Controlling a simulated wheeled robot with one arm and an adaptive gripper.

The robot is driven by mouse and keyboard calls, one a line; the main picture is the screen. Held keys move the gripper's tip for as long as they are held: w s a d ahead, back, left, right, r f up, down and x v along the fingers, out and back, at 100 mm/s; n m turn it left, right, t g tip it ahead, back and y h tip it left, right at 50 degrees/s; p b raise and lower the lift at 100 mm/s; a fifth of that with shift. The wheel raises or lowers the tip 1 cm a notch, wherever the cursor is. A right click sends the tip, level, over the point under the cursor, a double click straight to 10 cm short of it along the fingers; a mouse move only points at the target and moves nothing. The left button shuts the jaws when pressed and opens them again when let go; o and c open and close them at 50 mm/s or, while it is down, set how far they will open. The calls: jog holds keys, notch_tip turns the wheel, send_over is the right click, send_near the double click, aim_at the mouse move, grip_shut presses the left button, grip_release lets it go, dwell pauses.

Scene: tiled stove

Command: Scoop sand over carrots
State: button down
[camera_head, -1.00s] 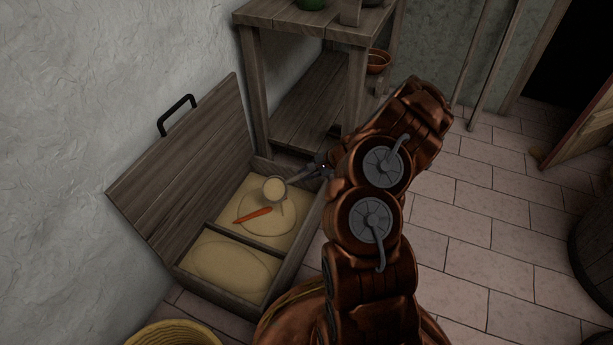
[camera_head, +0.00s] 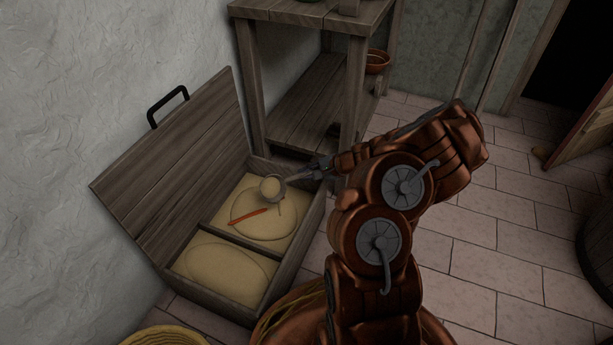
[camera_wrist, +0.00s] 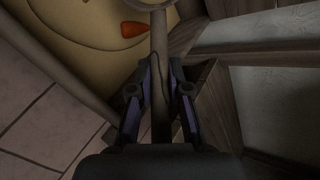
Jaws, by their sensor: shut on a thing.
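An open wooden chest (camera_head: 280,264) has two sand-filled compartments. An orange carrot (camera_head: 249,219) lies on the sand (camera_head: 236,200) of the far compartment; its end (camera_wrist: 134,30) also shows in the wrist view. My gripper (camera_head: 317,172) is shut on the handle of a scoop (camera_head: 272,188). The scoop's round bowl holds sand and is over the far compartment, just beyond the carrot. In the wrist view the handle (camera_wrist: 159,60) runs between the fingers (camera_wrist: 158,90), and the bowl is mostly cut off at the top edge.
The chest's lid (camera_head: 165,165), with a black handle (camera_head: 167,105), leans open at the left. The near compartment (camera_head: 215,268) holds smooth sand. A wooden shelf (camera_head: 300,12) stands close behind the chest. A yellow basket (camera_head: 165,335) is at the bottom edge.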

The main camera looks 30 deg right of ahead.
jog(key=shift+s+f+t+b, duration=0.1)
jog(key=shift+s+t+b, duration=0.2)
jog(key=shift+t+b, duration=0.65)
jog(key=shift+s+d+f+n+t+y, duration=0.1)
jog(key=shift+s+f+n+t+y, duration=0.2)
jog(key=shift+s+n+t+y, duration=0.6)
jog(key=shift+s+a+f+n+t+y, duration=0.15)
jog(key=shift+f+n+t, duration=0.15)
jog(key=shift+t, duration=1.1)
jog(key=shift+s+d+f+n+t+y, duration=0.15)
jog(key=shift+s+f+n+t+y, duration=0.15)
jog(key=shift+s+n+t+y, duration=0.6)
jog(key=shift+w+m+t+h, duration=0.25)
jog(key=shift+m+t, duration=0.05)
jog(key=shift+t, duration=0.05)
jog(key=shift+r, duration=0.1)
